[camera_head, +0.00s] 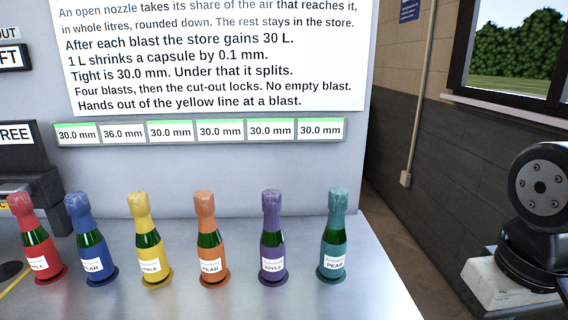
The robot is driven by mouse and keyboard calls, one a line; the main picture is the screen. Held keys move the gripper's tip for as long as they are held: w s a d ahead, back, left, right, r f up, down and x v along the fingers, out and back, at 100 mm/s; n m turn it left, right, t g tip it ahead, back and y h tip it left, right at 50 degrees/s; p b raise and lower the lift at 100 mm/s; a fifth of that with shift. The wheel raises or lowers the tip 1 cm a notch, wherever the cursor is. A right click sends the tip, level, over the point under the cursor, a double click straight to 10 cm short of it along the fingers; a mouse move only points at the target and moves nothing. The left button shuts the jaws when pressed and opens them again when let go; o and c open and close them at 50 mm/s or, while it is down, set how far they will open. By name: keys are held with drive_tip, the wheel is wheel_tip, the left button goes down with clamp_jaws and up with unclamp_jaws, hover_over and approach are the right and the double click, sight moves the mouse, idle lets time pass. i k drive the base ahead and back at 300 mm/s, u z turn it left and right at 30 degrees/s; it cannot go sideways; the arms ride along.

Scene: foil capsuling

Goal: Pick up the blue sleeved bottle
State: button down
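The blue sleeved bottle (89,240) stands upright on the metal bench at the left, second in the row. It has a blue foil capsule on its neck, green glass below it, and a white label reading PEAR. The red bottle (37,242) stands just left of it and the yellow bottle (149,240) just right of it, each with a gap. My gripper is not in view. A black, rounded part at the right edge looks like a joint of my arm.
Orange (209,240), purple (272,238) and teal (334,237) bottles continue the row rightward. Behind stands a panel with a text sign (210,60) and a strip of mm readings (198,131); the blue bottle's label position reads 36.0 mm. The bench front (300,303) is clear.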

sight(93, 250)
drive_tip(key=u, duration=0.6)
drive_tip(key=i, duration=0.3)
drive_tip(key=u, duration=1)
